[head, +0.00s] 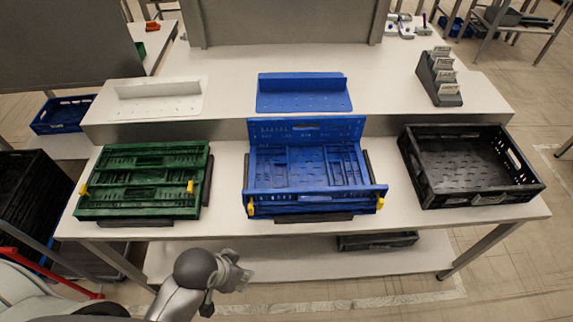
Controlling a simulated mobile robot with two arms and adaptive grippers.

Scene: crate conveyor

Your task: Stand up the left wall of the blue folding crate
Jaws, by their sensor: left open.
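The blue folding crate (305,204) sits in the middle of the table. Its back wall (305,130) stands upright, and its front wall, with a yellow latch at each end, also appears upright. The left wall (267,168) lies folded down inside on the crate's left half. The right wall (343,164) also lies folded inside. My left gripper (240,273) is open and empty, in front of the table's front edge, below and to the left of the blue crate, apart from it. My right gripper is not in view.
A folded green crate (145,148) lies left of the blue one. An open black crate (468,194) stands to the right. On the raised shelf behind are a white bracket (155,104), a blue bracket (300,102) and a dark card holder (440,92). Bare table separates the crates.

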